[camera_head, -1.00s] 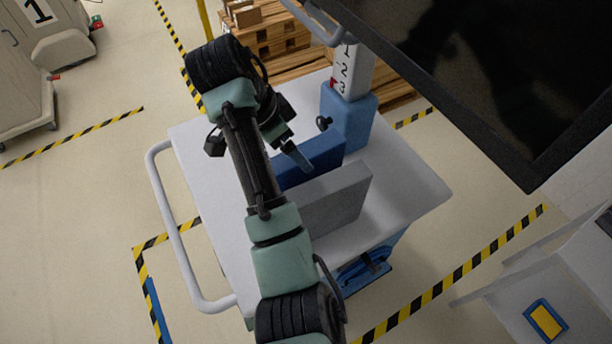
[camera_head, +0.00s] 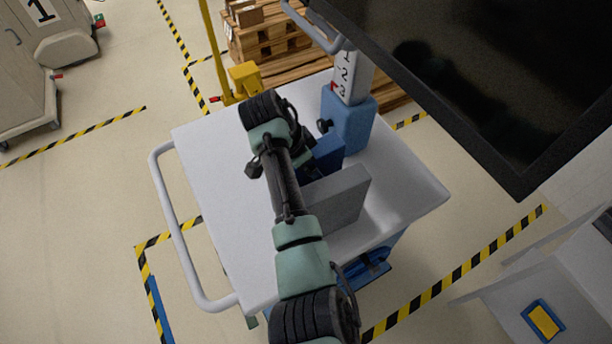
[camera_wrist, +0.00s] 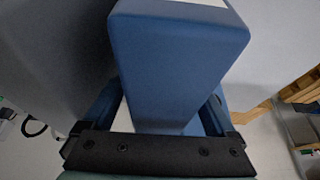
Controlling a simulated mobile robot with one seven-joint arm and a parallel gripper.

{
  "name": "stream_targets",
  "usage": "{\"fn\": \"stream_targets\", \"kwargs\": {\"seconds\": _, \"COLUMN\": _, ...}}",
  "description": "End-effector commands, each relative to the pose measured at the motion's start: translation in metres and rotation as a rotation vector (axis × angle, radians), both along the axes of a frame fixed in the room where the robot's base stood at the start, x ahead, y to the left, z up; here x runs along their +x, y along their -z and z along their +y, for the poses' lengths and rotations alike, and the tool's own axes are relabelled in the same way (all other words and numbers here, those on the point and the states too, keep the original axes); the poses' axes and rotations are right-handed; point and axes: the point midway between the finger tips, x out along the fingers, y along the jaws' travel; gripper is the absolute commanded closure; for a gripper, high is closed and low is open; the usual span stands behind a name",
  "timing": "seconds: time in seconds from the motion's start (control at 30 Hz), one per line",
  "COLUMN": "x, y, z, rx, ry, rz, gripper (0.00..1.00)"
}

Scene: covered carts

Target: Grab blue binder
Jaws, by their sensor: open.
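The blue binder (camera_head: 328,152) stands on the white cart (camera_head: 215,165), beside a grey binder (camera_head: 340,198). My arm covers its left end in the head view. In the wrist view a blue block, which I take as the blue binder (camera_wrist: 180,65), fills the middle, with a bit of white at its top edge. My gripper (camera_wrist: 162,112) is open, with one finger on each side of the lower part of this block. I cannot tell whether the fingers touch it. In the head view my arm hides most of the gripper.
A large dark screen (camera_head: 480,70) overhangs the cart at the right. The cart's left side is clear. Wooden pallets (camera_head: 265,45) and a yellow post (camera_head: 215,45) stand behind.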

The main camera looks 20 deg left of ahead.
Motion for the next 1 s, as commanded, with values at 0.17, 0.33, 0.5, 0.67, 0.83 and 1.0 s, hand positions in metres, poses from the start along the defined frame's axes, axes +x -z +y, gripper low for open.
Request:
{"fn": "stream_targets", "kwargs": {"seconds": 0.17, "x": 0.0001, "y": 0.0005, "z": -0.0002, "rx": 0.000, "ry": 0.000, "rz": 0.000, "gripper": 0.09}}
{"fn": "stream_targets", "kwargs": {"seconds": 0.33, "x": -0.0001, "y": 0.0009, "z": 0.0000, "rx": 0.001, "ry": 0.000, "rz": 0.001, "gripper": 0.09}}
{"fn": "stream_targets", "kwargs": {"seconds": 0.5, "x": -0.0004, "y": 0.0032, "z": 0.0000, "rx": 0.000, "ry": 0.000, "rz": 0.001, "gripper": 0.09}}
{"fn": "stream_targets", "kwargs": {"seconds": 0.67, "x": -0.0004, "y": 0.0054, "z": -0.0003, "rx": 0.000, "ry": 0.000, "rz": 0.001, "gripper": 0.09}}
{"fn": "stream_targets", "kwargs": {"seconds": 0.83, "x": -0.0003, "y": 0.0055, "z": -0.0004, "rx": -0.001, "ry": 0.000, "rz": 0.001, "gripper": 0.09}}
{"fn": "stream_targets", "kwargs": {"seconds": 1.0, "x": -0.0003, "y": 0.0053, "z": -0.0003, "rx": 0.000, "ry": 0.000, "rz": 0.001, "gripper": 0.18}}
